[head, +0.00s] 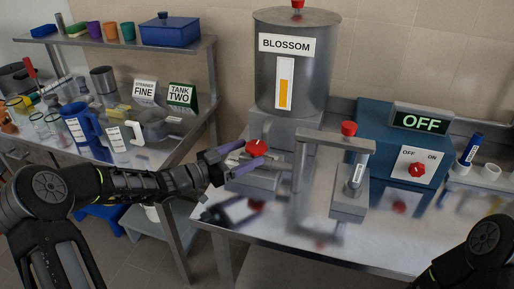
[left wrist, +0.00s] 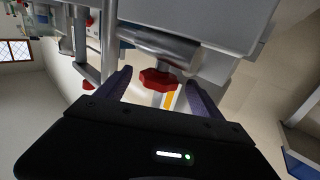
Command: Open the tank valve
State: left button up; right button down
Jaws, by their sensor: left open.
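The BLOSSOM tank (head: 290,75) is a grey metal cylinder with an orange level gauge, standing on the steel bench. A red valve knob (head: 258,147) sits at its lower left, by the pipe. My left gripper (head: 252,157) is open, with its purple fingers on either side of the red knob in the head view. In the left wrist view the red knob (left wrist: 157,79) lies between the two finger tips (left wrist: 160,82), and I cannot tell whether they touch it. My right arm shows at the lower right, but its gripper is out of view.
A blue box with an OFF display (head: 419,121) and a red switch (head: 417,170) stands at right. A metal stand (head: 348,195) with a red top is nearer. The left bench holds jugs (head: 82,130), cups and signs. The bench front is clear.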

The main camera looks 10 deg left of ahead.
aim_at(257, 149)
pick_arm(q)
jog(key=x, duration=0.4)
jog(key=c, duration=1.4)
